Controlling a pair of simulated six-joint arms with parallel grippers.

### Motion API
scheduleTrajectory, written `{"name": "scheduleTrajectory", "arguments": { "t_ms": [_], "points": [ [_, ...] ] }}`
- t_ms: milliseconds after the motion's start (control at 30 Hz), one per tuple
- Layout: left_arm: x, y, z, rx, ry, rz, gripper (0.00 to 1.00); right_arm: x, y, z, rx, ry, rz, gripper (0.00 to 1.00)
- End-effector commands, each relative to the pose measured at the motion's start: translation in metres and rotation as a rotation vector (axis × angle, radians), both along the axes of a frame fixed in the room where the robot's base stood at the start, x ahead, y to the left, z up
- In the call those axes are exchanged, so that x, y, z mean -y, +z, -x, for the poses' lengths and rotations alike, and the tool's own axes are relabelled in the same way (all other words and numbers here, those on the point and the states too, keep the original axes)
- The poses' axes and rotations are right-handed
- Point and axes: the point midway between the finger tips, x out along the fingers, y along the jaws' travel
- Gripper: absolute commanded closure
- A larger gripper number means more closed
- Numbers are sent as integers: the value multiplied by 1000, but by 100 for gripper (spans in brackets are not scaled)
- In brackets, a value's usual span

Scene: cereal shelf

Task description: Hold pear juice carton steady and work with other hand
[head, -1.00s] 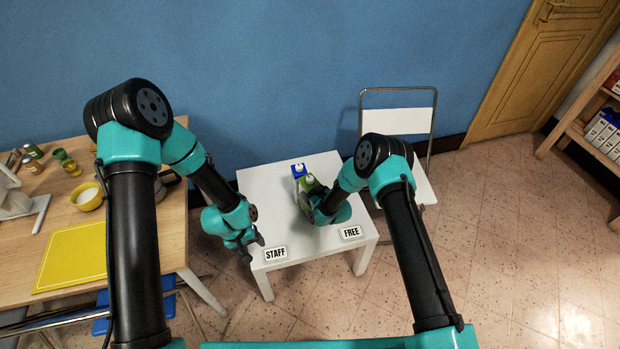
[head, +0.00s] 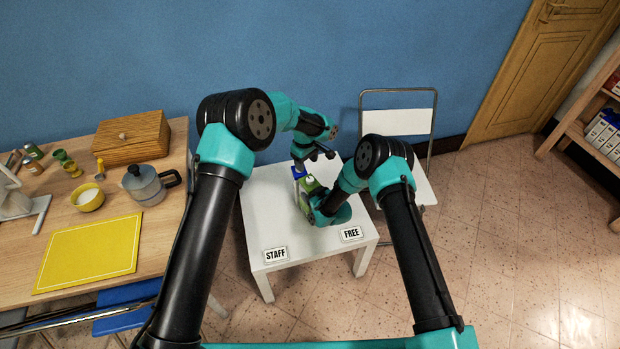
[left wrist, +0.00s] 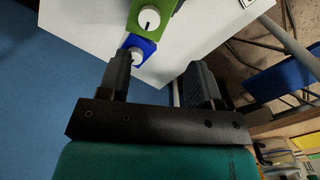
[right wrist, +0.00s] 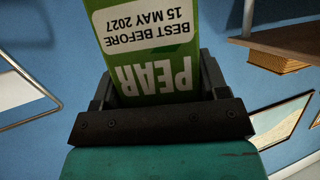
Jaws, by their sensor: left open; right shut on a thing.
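The green pear juice carton (head: 310,186) stands on the small white table with a white cap on top. In the right wrist view its PEAR label (right wrist: 150,45) fills the space between the fingers. My right gripper (head: 313,207) is shut on it. A blue carton (head: 298,172) with a white cap stands right behind it; the left wrist view shows both caps, the blue carton (left wrist: 147,45) nearer. My left gripper (head: 317,153) is open and empty, above and behind the blue carton. The blue carton lies near its left finger in its own view. The cartons' lower parts are largely hidden.
A white chair (head: 398,122) stands behind right. A wooden table at left holds a moka pot (head: 145,185) and a yellow mat (head: 88,252).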

Motion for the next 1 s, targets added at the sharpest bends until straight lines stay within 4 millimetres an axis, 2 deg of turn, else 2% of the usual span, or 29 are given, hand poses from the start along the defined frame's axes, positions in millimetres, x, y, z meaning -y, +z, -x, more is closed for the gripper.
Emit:
{"name": "scheduleTrajectory", "arguments": {
  "t_ms": [100,200,567,767,1000],
  "points": [
    [11,13,-9,10,39,-25,42,0,0,0,0,0,0,62],
    [14,16,-11,11,53,-34,42,0,0,0,0,0,0,62],
    [14,15,-11,11,53,-34,42,0,0,0,0,0,0,62],
    [13,2,-11,10,53,-35,42,0,0,0,0,0,0,62],
    [13,-35,-10,9,52,-34,42,0,0,0,0,0,0,62]
  ]
}}
